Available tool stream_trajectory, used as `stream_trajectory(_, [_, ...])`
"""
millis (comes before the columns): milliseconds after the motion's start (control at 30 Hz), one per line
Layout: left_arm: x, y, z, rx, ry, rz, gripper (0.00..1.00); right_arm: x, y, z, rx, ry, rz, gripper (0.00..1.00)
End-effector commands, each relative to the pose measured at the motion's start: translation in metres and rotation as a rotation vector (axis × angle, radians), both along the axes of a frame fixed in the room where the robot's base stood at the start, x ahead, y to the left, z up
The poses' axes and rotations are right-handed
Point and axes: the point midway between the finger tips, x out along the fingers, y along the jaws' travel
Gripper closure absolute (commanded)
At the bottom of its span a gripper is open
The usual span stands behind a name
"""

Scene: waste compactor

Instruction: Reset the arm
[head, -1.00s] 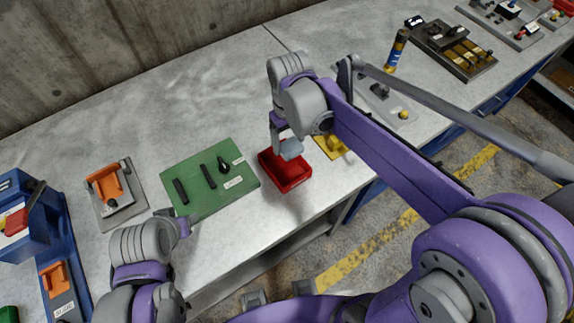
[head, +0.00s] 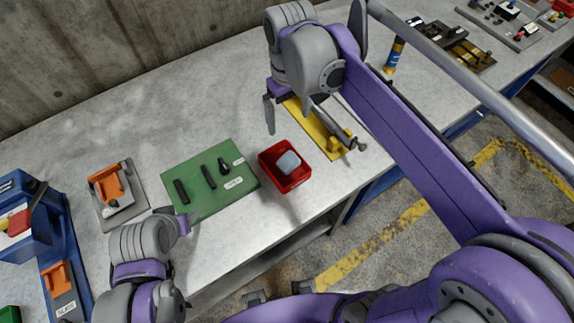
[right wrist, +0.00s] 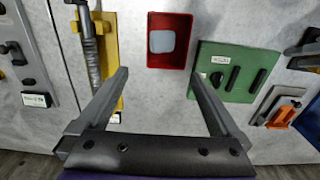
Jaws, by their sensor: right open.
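My right gripper (head: 291,119) is open and empty above the table, just behind the red bin (head: 297,179) in the head view. Its two fingers stand wide apart in the right wrist view (right wrist: 157,88). A grey-blue block (head: 288,162) lies inside the red bin; the bin and block also show at the top of the right wrist view. My left gripper (head: 184,223) shows at the lower left, near the front edge of the green panel, and its jaws are too unclear to read.
The green panel (head: 235,190) with black handles lies left of the bin. A yellow fixture (head: 318,135) with a rod lies right of it. A grey plate with an orange part (head: 110,185) and a blue machine (head: 62,235) are farther left. The back of the table is clear.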

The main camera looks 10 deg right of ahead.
Motion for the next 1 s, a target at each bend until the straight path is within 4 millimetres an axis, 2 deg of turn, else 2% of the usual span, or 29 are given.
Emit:
stream_trajectory(167, [0.0,0.0,0.0,0.0,0.0,0.0,0.44,0.0,0.0,0.008,0.0,0.0,0.0,0.0])
stream_trajectory(667, [0.0,0.0,0.0,0.0,0.0,0.0,0.44,-0.004,-0.003,0.005,0.003,-0.013,-0.009,0.0])
stream_trajectory(833, [0.0,0.0,0.0,0.0,0.0,0.0,0.44,-0.032,-0.02,-0.014,0.019,-0.108,-0.079,0.0])
stream_trajectory(1000, [0.0,0.0,0.0,0.0,0.0,0.0,0.44,-0.076,-0.044,-0.053,0.046,-0.268,-0.193,0.0])
